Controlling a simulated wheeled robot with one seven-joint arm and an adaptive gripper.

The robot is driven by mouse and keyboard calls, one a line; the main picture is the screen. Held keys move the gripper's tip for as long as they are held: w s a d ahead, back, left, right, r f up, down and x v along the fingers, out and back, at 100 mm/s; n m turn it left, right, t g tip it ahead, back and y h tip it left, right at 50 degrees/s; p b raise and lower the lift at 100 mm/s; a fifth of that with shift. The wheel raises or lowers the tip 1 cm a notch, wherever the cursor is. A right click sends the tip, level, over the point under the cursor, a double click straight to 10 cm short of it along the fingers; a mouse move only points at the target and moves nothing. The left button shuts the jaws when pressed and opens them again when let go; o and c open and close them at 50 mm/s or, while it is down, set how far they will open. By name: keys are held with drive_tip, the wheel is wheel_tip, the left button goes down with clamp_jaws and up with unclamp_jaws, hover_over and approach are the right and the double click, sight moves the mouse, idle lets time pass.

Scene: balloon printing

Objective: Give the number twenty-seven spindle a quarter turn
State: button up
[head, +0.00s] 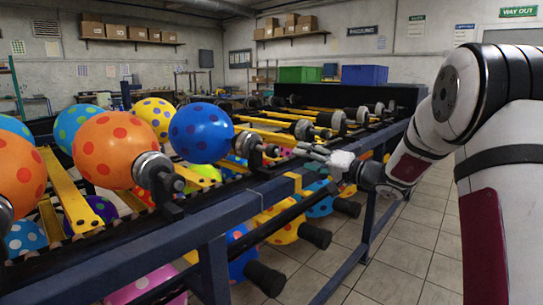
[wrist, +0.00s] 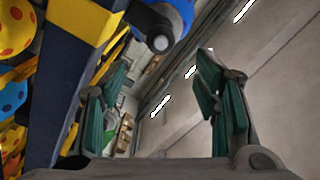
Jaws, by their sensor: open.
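A blue balloon with dark dots (head: 201,133) sits on a grey metal spindle (head: 249,142), whose dark end points toward my gripper (head: 303,150). My gripper is open and empty, its fingertips a short way from that end. In the wrist view the same spindle's round end (wrist: 160,42) shows above and between the open fingers (wrist: 165,100), apart from them. An orange balloon with red dots (head: 108,150) is on another spindle (head: 158,173) to the left. No spindle number can be read, so I cannot tell which is twenty-seven.
A dark blue frame rail (head: 215,220) runs along the rack just below the spindles. Lower rollers with black ends (head: 317,236) stick out toward the aisle. Several bare spindles (head: 338,122) continue to the right. The tiled floor (head: 400,240) on the aisle side is clear.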

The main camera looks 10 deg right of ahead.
sight(279, 153)
drive_tip(key=b+x, duration=0.1)
drive_tip(key=x, duration=1.1)
drive_tip(key=shift+w+a, duration=0.25)
drive_tip(key=shift+w, duration=0.05)
drive_tip(key=c, duration=1.2)
